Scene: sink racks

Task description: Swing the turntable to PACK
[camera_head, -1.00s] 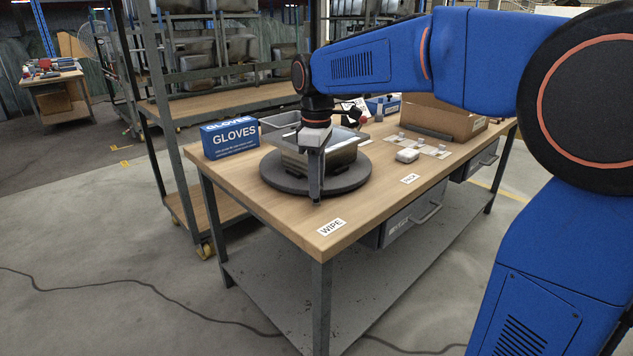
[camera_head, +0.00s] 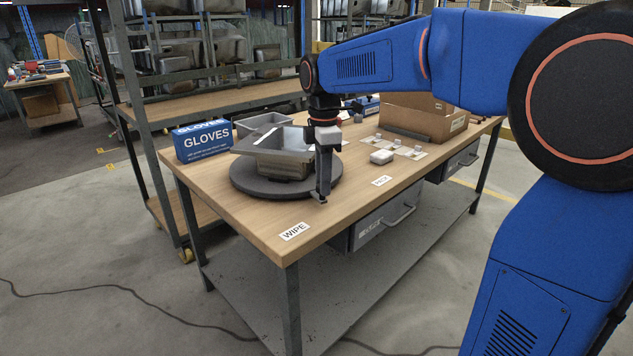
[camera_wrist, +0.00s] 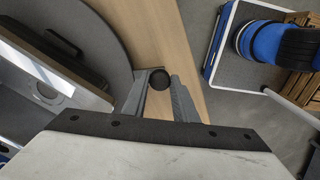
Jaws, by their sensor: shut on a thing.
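The turntable (camera_head: 258,188) is a dark grey disc on the wooden bench, and a grey metal sink (camera_head: 285,163) stands on it. My gripper (camera_head: 321,198) points down at the disc's front right edge. In the wrist view my gripper (camera_wrist: 160,92) is shut on a round black knob (camera_wrist: 160,78) beside the turntable rim (camera_wrist: 112,28). The head view hides most of the knob. The PACK label (camera_head: 381,181) lies on the bench front edge, to the right of my gripper. The WIPE label (camera_head: 295,231) lies nearer, at the front left.
A blue GLOVES box (camera_head: 203,141) stands left of the turntable. A grey bin (camera_head: 264,124) is behind it. A white object (camera_head: 382,157) and a cardboard box (camera_head: 420,112) are to the right. A drawer (camera_head: 385,219) hangs under the bench edge.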

